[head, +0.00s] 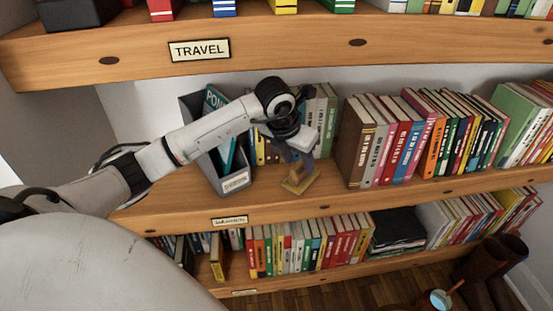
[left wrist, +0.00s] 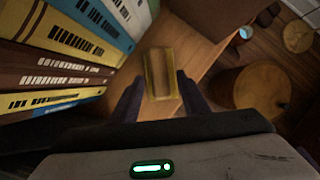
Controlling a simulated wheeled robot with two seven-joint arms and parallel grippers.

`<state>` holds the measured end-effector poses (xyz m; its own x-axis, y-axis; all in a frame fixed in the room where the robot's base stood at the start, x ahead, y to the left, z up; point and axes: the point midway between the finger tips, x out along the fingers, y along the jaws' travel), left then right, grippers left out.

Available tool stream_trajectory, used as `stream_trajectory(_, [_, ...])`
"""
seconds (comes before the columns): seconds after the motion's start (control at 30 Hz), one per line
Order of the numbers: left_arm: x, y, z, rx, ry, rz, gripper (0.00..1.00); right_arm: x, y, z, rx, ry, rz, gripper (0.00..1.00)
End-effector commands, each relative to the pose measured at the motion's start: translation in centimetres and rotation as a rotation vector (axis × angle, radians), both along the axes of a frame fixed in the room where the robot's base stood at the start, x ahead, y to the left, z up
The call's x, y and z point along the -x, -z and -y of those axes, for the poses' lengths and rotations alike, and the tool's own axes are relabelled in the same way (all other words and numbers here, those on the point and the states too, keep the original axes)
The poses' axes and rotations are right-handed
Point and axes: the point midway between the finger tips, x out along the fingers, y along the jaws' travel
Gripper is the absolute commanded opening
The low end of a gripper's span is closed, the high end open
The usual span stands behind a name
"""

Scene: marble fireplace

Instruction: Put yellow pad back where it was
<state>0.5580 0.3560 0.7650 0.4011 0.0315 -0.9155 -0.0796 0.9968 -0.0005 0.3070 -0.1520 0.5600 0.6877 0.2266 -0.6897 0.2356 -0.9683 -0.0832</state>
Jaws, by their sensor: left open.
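The yellow pad (head: 299,183), a small block with a tan-brown face and yellow edges, is on the middle shelf near its front edge. My left gripper (head: 296,160) is right above it, pointing down. In the left wrist view the pad (left wrist: 160,73) shows between and just beyond the two dark fingertips of my left gripper (left wrist: 161,84), which are apart. I cannot tell whether the fingers touch the pad. My right gripper is not in view.
A grey magazine holder (head: 236,182) stands left of my gripper. Books (head: 358,140) stand to the right, and more stand behind the gripper. A bare strip of middle shelf (head: 340,193) runs along the front. The upper shelf (head: 300,45) with a TRAVEL label overhangs.

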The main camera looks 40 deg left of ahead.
Motion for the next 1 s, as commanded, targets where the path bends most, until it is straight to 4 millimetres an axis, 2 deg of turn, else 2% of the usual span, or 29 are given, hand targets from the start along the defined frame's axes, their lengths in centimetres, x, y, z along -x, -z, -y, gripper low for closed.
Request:
stream_trajectory(0.03, [1.5, 0.6, 0.0, -0.005, 0.004, -0.010, 0.42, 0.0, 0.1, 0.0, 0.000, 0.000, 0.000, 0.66])
stream_trajectory(0.3, [7.4, 0.7, 0.5, -0.005, 0.004, -0.011, 0.42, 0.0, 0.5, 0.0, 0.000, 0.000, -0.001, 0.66])
stream_trajectory(0.5, [10.3, 0.6, 0.7, -0.004, 0.001, -0.010, 0.42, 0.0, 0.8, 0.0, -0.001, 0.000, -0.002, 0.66])
stream_trajectory(0.67, [11.4, 0.9, 1.7, 0.023, 0.014, -0.015, 0.42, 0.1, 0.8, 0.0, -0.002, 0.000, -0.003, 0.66])
stream_trajectory(0.77, [12.4, 2.3, 5.3, 0.147, 0.069, -0.044, 0.42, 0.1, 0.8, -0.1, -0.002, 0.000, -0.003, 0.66])
stream_trajectory(0.87, [14.4, 3.7, 12.7, 0.415, 0.157, -0.086, 0.42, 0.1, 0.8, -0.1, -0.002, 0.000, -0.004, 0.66])
stream_trajectory(0.9, [15.4, 3.6, 16.4, 0.567, 0.185, -0.100, 0.42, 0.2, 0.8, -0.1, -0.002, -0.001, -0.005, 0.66])
stream_trajectory(0.97, [17.0, 2.3, 22.1, 0.843, 0.197, -0.114, 0.42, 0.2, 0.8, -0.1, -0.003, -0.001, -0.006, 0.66])
stream_trajectory(1.0, [17.6, 0.6, 25.1, 1.033, 0.174, -0.110, 0.42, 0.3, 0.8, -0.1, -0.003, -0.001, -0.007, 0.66])
